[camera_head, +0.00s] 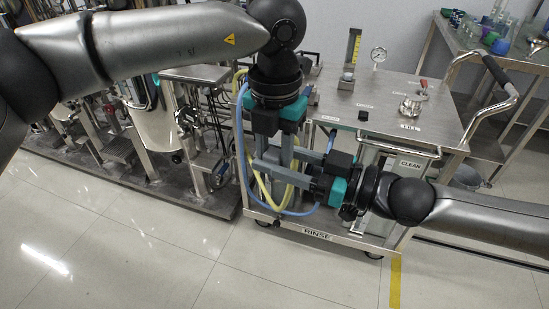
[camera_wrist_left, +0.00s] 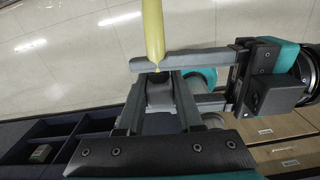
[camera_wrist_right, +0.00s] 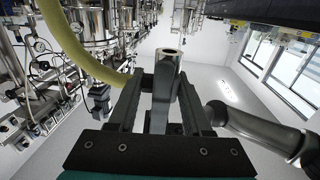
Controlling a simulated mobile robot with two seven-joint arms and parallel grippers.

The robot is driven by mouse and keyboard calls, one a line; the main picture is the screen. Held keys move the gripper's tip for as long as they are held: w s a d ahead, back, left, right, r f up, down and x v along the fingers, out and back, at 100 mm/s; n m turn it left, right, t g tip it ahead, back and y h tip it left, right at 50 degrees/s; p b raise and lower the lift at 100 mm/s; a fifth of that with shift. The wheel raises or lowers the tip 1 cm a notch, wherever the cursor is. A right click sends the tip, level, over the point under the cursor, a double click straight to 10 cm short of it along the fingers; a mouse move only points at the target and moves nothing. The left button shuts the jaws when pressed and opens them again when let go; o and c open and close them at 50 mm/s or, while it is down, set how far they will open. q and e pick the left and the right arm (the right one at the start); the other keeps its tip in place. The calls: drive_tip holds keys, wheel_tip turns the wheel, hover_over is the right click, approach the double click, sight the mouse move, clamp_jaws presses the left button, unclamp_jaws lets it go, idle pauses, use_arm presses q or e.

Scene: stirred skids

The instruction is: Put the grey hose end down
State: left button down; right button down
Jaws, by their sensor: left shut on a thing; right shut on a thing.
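The grey hose end shows in the right wrist view (camera_wrist_right: 168,75) as a grey piece with a round open mouth, between the fingers of my right gripper (camera_wrist_right: 160,98). In the left wrist view a dark grey fitting (camera_wrist_left: 159,92) sits between the fingers of my left gripper (camera_wrist_left: 158,108), beside the yellow hose (camera_wrist_left: 153,30). It looks like the same piece. In the head view my left gripper (camera_head: 284,150) points down and my right gripper (camera_head: 268,165) comes in from the right. Their fingers cross closely and hide the hose end. Both are shut.
The steel cart (camera_head: 385,115) with a gauge (camera_head: 378,54) and a RINSE label stands behind the grippers. A blue hose (camera_head: 240,130) hangs beside them. A skid with pipes (camera_head: 150,125) is at the left. The floor in front (camera_head: 150,250) is clear.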

drive_tip(key=shift+c, duration=1.3)
unclamp_jaws()
drive_tip(key=shift+d, duration=0.1)
